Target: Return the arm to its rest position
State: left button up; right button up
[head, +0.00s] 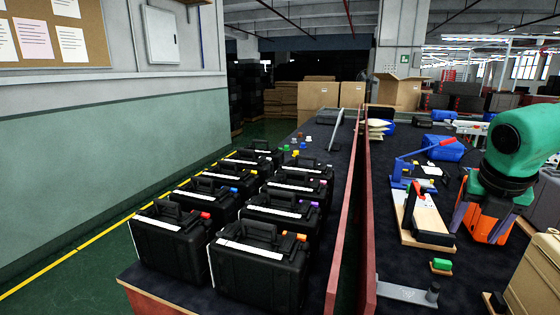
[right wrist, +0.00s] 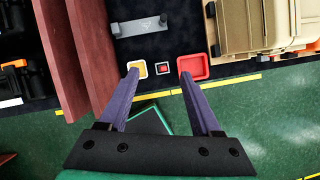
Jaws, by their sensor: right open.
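My right arm comes in from the right in the head view. Its gripper (head: 479,232) has purple fingers spread apart, in front of an orange object on the right-hand bench. In the right wrist view the gripper (right wrist: 159,74) is open, with nothing between its fingertips. My left gripper is not in view.
Several black cases (head: 259,265) stand in two rows on the left-hand bench. A red divider (head: 364,200) runs beside them. A clamp fixture (head: 424,217), a green block (head: 441,264) and a grey bracket (head: 405,293) are near the right arm. A tan case (right wrist: 235,25) shows in the wrist view.

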jog(key=w+a+f+m+t+y, duration=0.7)
jog(key=a+f+m+t+y, duration=0.15)
jog(key=f+t, duration=0.3)
jog(key=s+d+f+m+g+h, duration=0.2)
jog(key=s+f+m+h, duration=0.3)
jog(key=f+m, duration=0.3)
jog(key=s+d+f+m+g+h, duration=0.25)
jog(key=s+f+m+h, duration=0.2)
jog(key=f+m, duration=0.3)
jog(key=s+a+f+m+g+y, duration=0.25)
jog(key=s+a+f, duration=0.2)
jog(key=s, duration=0.25)
jog(key=s+a+f+m+g+y, duration=0.1)
jog(key=s+a+f+g, duration=0.35)
jog(key=s, duration=0.25)
jog(key=s+f+g+b, duration=0.1)
jog(key=s+f+b, duration=0.15)
jog(key=f, duration=2.25)
jog(key=s+d+f+g, duration=0.1)
jog(key=s+d+f, duration=0.1)
jog(key=s+f, duration=1.2)
jog(key=s, duration=0.3)
jog(key=shift+d+f+n+g, duration=0.3)
jog(key=shift+n, duration=0.05)
